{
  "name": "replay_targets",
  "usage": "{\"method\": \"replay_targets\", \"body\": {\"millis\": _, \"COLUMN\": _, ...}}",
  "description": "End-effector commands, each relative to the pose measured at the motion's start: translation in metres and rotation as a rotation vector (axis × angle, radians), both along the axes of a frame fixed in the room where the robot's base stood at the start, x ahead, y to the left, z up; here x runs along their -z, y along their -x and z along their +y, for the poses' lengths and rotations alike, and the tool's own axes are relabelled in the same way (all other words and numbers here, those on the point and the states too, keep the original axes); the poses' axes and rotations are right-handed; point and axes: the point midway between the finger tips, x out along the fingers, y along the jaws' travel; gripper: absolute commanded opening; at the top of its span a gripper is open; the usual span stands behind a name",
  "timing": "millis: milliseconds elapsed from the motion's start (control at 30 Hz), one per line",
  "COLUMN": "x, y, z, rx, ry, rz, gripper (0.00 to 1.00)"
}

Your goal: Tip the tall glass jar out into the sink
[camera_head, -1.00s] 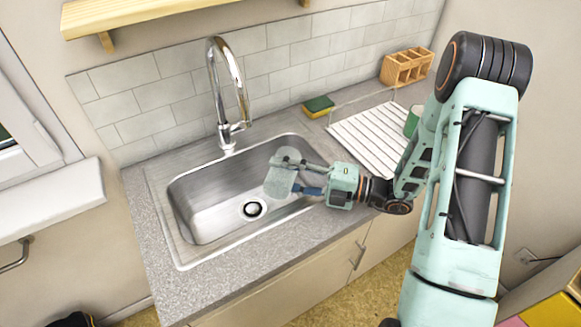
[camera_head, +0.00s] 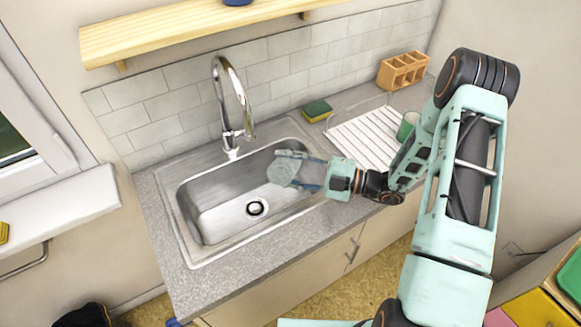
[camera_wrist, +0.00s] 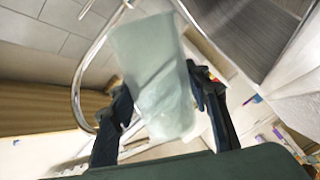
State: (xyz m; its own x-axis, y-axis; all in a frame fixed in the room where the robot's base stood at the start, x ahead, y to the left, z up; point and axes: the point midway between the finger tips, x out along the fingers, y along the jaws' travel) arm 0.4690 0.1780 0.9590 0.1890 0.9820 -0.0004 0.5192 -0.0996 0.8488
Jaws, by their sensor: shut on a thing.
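The tall glass jar (camera_head: 283,171) is pale and see-through. My gripper (camera_head: 297,172) is shut on it and holds it over the right part of the steel sink (camera_head: 215,189). In the wrist view the jar (camera_wrist: 152,75) sits between the two dark fingers (camera_wrist: 160,103) and is tilted. In the head view one round end of the jar faces the camera, so it lies well over from upright. I cannot tell whether anything is inside it or coming out. The drain shows in the basin below and left of the jar.
A chrome faucet (camera_head: 232,105) arches behind the sink. A sponge (camera_head: 316,110) lies behind the sink's right corner. A white drying rack (camera_head: 365,138) with a green cup (camera_head: 406,125) and a wooden caddy (camera_head: 402,70) stand to the right. The basin's left side is clear.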

Motion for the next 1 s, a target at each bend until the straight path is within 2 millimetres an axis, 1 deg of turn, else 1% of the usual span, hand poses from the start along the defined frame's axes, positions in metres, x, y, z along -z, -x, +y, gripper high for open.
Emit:
{"method": "replay_targets", "body": {"millis": 33, "x": -0.006, "y": -0.002, "z": -0.001, "rx": 0.001, "ry": -0.008, "rz": 0.031, "gripper": 0.08}}
{"method": "replay_targets", "body": {"millis": 367, "x": -0.009, "y": -0.014, "z": -0.003, "rx": 0.0, "ry": -0.042, "rz": 0.21, "gripper": 0.08}}
{"method": "replay_targets", "body": {"millis": 767, "x": -0.009, "y": -0.016, "z": -0.003, "rx": 0.001, "ry": -0.045, "rz": 0.23, "gripper": 0.08}}
{"method": "replay_targets", "body": {"millis": 1000, "x": -0.012, "y": -0.022, "z": -0.004, "rx": 0.001, "ry": -0.061, "rz": 0.309, "gripper": 0.08}}
